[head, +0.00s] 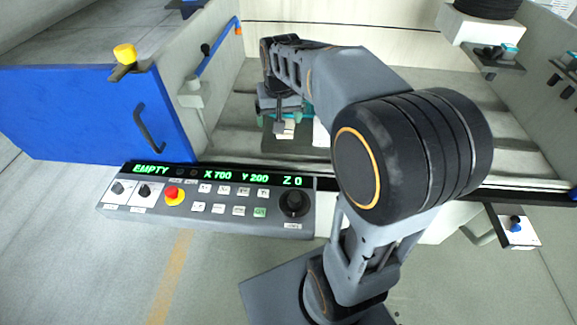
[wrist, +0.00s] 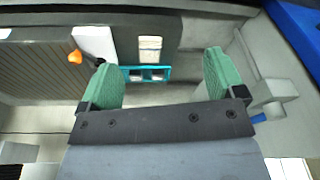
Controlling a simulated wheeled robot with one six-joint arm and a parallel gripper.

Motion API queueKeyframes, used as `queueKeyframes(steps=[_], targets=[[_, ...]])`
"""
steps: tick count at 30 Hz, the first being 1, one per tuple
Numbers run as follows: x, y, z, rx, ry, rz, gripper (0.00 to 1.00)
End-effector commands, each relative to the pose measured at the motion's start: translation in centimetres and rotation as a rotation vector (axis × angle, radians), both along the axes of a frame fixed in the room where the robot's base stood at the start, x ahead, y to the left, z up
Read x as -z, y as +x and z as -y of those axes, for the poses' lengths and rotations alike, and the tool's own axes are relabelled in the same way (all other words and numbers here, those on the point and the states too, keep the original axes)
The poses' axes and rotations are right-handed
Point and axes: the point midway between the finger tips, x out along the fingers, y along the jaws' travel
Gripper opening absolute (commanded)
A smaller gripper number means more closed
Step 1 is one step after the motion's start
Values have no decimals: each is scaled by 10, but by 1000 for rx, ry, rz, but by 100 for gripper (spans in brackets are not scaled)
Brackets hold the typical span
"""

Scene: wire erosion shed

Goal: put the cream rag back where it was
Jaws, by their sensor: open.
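My gripper (head: 281,114) hangs inside the machine's tank, over a dark plate; its green fingers are apart with nothing between them. In the wrist view the open gripper (wrist: 160,64) points at the dark plate (wrist: 167,25). A small cream rectangular piece (wrist: 150,46) lies on that plate, ahead of the fingers and apart from them. It also shows in the head view (head: 285,129), partly covered by the gripper. It may be the cream rag, but it is too small to be sure.
A teal holder (wrist: 147,74) with dark openings sits beside the cream piece. A white block (wrist: 95,42) and an orange item (wrist: 75,57) are left of it. The control panel (head: 225,211) reads EMPTY, X700 Y200 Z0. The blue door (head: 90,110) stands left.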

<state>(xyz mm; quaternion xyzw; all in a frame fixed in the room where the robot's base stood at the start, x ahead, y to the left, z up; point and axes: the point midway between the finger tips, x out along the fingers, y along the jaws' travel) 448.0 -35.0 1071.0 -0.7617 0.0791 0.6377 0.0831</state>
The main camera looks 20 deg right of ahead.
Motion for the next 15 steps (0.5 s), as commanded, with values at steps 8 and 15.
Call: queueKeyframes(steps=[8, 15], targets=[[17, -105, -31, -167, -27, 106, 89], [36, -142, -37, -229, -37, 142, 89]])
